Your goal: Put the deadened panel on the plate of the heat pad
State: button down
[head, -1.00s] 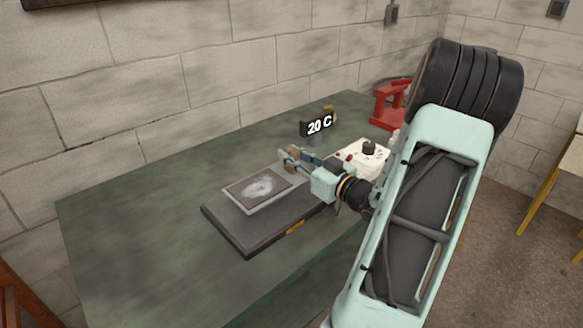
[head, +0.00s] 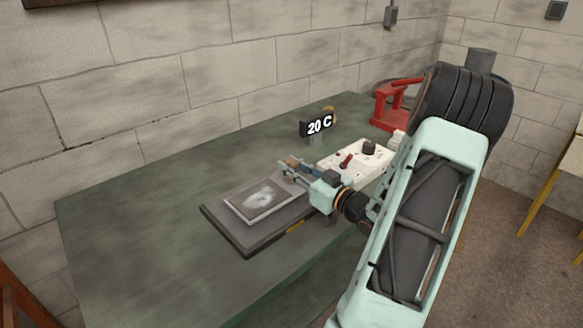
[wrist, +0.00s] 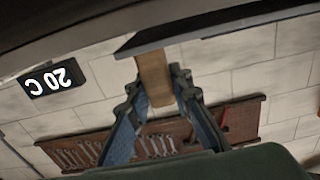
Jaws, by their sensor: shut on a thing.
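The deadened panel (head: 262,203), a grey rectangle with a pale rim and a whitish patch, lies flat over the dark plate (head: 238,238) of the heat pad. I cannot tell whether it touches the plate or sits just above it. My gripper (head: 287,169) is at the panel's far right corner, shut on its tan grip block. In the wrist view my gripper (wrist: 155,88) has its blue-padded fingers on either side of the tan block (wrist: 153,74), below a dark flat edge. The plate's middle is hidden under the panel.
The heat pad's white control box (head: 345,158), with a red switch and black knob, stands right behind my gripper. A 20 C display (head: 317,125) is behind it, and a red stand (head: 393,103) farther back. The green bench (head: 130,225) is clear at left.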

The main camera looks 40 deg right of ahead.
jog(key=shift+s+a+f, duration=0.1)
jog(key=shift+f, duration=0.35)
jog(key=c, duration=1.7)
grip_release()
jog(key=shift+s+f, duration=0.1)
jog(key=shift+f, duration=0.2)
jog(key=shift+c, duration=0.2)
jog(key=shift+r, duration=0.1)
jog(key=shift+r+p, duration=0.65)
jog(key=s+d, duration=0.1)
jog(key=s, duration=1)
jog(key=shift+s+r, duration=0.15)
jog(key=shift+s, duration=0.1)
jog(key=shift+w+d, duration=0.1)
jog(key=shift+d, duration=0.05)
